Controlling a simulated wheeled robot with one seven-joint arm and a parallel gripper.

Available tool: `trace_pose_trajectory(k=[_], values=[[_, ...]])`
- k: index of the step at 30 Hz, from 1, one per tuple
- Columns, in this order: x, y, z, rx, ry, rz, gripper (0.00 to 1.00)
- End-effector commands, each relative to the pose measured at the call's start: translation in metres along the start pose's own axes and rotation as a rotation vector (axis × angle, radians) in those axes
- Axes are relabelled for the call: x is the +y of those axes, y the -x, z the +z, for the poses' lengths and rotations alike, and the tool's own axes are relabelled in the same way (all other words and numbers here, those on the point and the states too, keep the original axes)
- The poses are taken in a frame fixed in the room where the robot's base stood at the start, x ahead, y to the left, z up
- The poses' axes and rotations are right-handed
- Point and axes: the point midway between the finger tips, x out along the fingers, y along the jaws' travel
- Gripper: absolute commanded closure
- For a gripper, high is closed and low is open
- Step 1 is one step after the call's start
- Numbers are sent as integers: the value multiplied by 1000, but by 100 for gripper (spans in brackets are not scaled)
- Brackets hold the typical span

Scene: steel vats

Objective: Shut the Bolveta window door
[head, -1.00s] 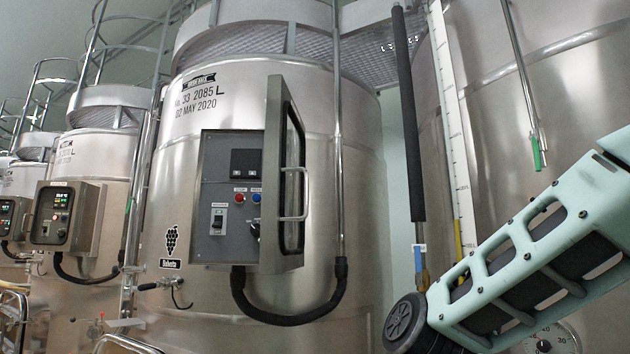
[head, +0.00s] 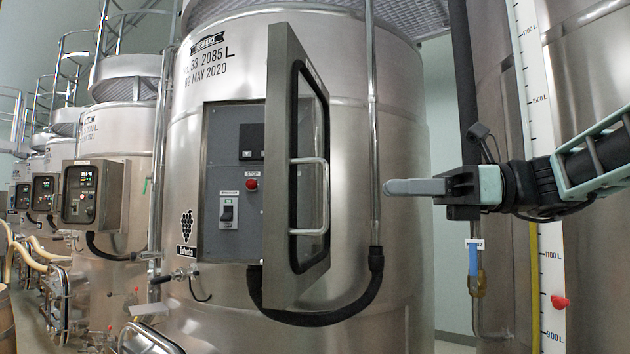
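The Bolveta window door (head: 279,150) is a steel-framed glass door on a control box fixed to the front of a steel vat. It is hinged on the box's right side and stands wide open, swung out toward me. Its bar handle (head: 326,197) faces right. Behind it, the grey control panel (head: 228,165) shows a red button and a switch; the door hides the panel's right part. My gripper (head: 390,187) is right of the door, at about handle height in the picture, pointing left and apart from the door. Its fingers appear side-on, so their gap is hidden.
A black cable (head: 345,312) loops below the box. A thin vertical pipe (head: 373,120) runs down the vat between door and gripper in the picture. A second vat with a white level scale (head: 545,150) stands right. More vats with boxes (head: 95,193) line the left.

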Motion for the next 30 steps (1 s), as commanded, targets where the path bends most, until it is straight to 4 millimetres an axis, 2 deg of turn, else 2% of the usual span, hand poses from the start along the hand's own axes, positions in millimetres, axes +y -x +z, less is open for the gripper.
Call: trace_pose_trajectory(k=[9,15,21,30], values=[[1,-68,3,2,-2,5,81],[1,-104,2,2,-2,4,81],[1,-124,0,2,-1,3,81],[0,-128,-1,2,1,0,81]])
